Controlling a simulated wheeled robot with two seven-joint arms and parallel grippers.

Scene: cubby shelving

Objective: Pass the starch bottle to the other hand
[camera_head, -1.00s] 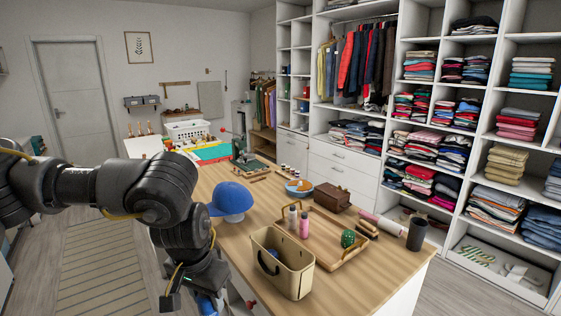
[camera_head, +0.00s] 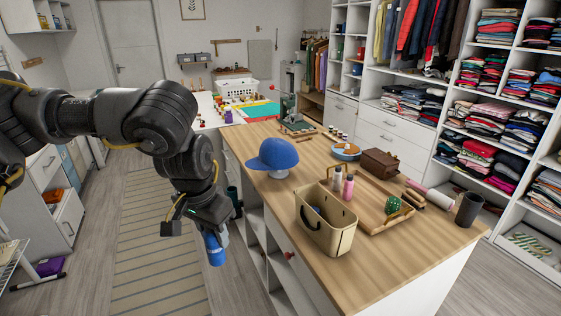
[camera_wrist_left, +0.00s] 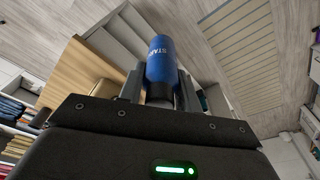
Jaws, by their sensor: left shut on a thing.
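The starch bottle (camera_head: 214,250) is blue and hangs below my left gripper (camera_head: 208,226), to the left of the wooden island and above the floor. In the left wrist view the blue bottle (camera_wrist_left: 160,60), with white letters on its side, sits between the two fingers of my left gripper (camera_wrist_left: 159,92), which are shut on it. Its dark end is toward the palm. My right gripper is in neither view.
The wooden island (camera_head: 275,210) holds a blue cap (camera_head: 272,155), a beige bag (camera_head: 325,222), a wooden tray (camera_head: 385,223) and a dark cup (camera_head: 469,209).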

